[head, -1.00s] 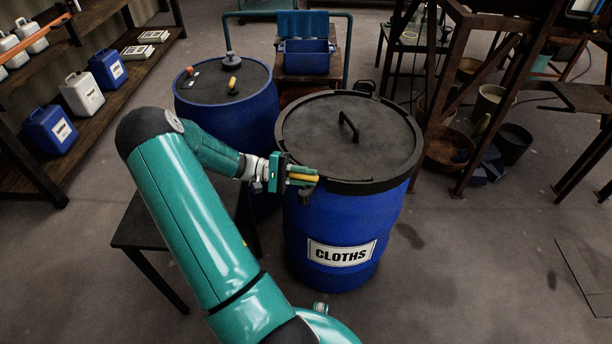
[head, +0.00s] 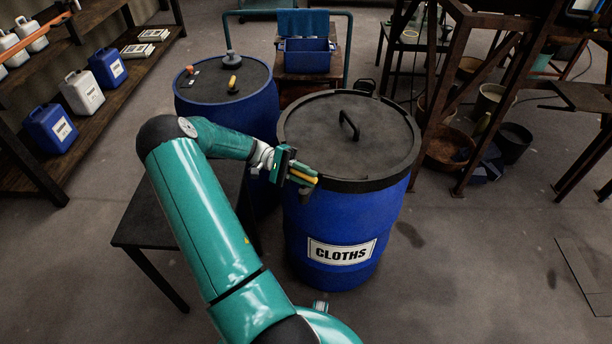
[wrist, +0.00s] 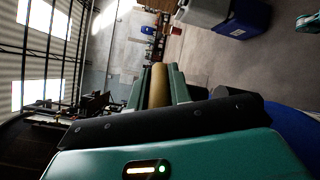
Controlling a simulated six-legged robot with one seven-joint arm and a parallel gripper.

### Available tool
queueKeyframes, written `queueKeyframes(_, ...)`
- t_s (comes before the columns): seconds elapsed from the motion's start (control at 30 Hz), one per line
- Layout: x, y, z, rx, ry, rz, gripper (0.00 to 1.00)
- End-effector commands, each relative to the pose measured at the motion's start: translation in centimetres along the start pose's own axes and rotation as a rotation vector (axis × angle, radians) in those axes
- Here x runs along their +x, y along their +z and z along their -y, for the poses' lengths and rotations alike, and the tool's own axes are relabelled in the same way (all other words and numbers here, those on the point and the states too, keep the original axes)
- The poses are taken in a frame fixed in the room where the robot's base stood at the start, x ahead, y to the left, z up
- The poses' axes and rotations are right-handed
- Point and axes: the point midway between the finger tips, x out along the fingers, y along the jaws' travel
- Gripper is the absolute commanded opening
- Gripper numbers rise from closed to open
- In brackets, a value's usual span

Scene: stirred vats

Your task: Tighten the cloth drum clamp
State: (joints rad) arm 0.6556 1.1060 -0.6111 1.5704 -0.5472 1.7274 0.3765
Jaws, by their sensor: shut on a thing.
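The blue cloth drum (head: 340,220) stands upright with a white CLOTHS label. A dark lid (head: 350,150) with a black handle on top covers it. A dark clamp ring (head: 375,184) runs around the rim. My gripper (head: 304,181) is at the rim's near left side, shut on the yellow clamp lever (head: 310,183). In the wrist view the lever (wrist: 158,86) shows as a yellow bar between the teal fingers. The gripper hides the ring's closure behind it.
A second blue drum (head: 228,105) stands behind left. A dark low table (head: 165,215) is beside the cloth drum on the left. Shelves with jugs (head: 52,127) line the left. A rusty frame (head: 480,80) stands at the right.

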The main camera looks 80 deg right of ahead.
Motion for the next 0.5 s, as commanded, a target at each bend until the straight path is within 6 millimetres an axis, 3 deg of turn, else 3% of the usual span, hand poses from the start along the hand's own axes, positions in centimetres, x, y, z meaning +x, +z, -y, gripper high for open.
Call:
queueKeyframes(0.1, 0.15, 0.05, -0.02, 0.000, -0.001, 0.005, 0.00)
queueKeyframes(0.13, 0.15, 0.05, -0.02, 0.000, -0.001, 0.005, 0.24)
queueKeyframes(0.23, 0.13, 0.03, -0.02, 0.000, -0.001, 0.004, 0.41)
queueKeyframes(0.5, 0.03, 0.01, 0.00, 0.000, 0.000, 0.001, 0.41)
